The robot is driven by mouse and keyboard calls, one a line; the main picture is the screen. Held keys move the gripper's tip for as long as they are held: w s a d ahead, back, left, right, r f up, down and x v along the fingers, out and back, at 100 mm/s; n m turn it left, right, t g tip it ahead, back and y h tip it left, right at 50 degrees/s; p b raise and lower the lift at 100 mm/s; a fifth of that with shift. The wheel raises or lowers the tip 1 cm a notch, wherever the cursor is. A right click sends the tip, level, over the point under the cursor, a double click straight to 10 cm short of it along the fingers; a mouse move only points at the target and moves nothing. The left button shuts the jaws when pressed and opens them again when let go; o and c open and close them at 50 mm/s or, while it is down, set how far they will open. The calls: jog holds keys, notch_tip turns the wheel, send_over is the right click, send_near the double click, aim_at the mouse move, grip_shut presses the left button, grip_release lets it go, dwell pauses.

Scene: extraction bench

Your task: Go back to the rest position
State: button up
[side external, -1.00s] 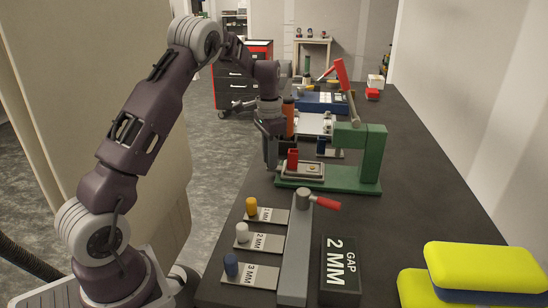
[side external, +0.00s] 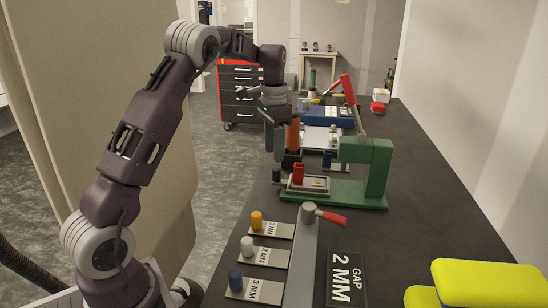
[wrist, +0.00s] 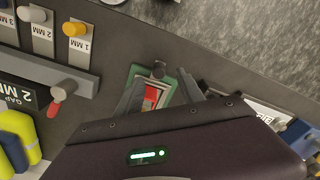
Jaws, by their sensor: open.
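My gripper (side external: 274,145) hangs above the bench in the side view, raised behind and to the left of the green press (side external: 378,170). Its jaws are apart and nothing shows held between them. In the wrist view the two fingers of my gripper (wrist: 160,97) spread over the green base, with a red part (wrist: 150,96) visible below between them. In the side view a red block (side external: 298,173) stands at the press's small tray (side external: 318,184). The orange cylinder (side external: 293,134) stands close beside the gripper; I cannot tell whether they touch.
Plates marked 1, 2 and 3 MM with yellow (side external: 256,220), white (side external: 247,246) and blue (side external: 236,278) knobs lie in front. A grey bar (side external: 301,262) with a red lever and a GAP 2 MM block (side external: 346,279) sit beside them. Yellow sponges (side external: 490,285) lie at right.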

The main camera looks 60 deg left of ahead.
jog(key=s+d+r+n+t, duration=0.1)
jog(key=s+d+r+t, duration=0.2)
jog(key=s+d+r, duration=1)
jog(key=s+d+f+t, duration=0.1)
jog(key=s+d, duration=0.3)
jog(key=s, duration=0.4)
jog(key=s+d+f+n+t, duration=0.1)
jog(key=s+d+f, duration=0.3)
jog(key=s, duration=0.4)
jog(key=shift+s+d+f+t, duration=0.2)
jog(key=shift+s+d+t, duration=0.1)
jog(key=shift+d, duration=0.35)
jog(key=shift+w, duration=0.1)
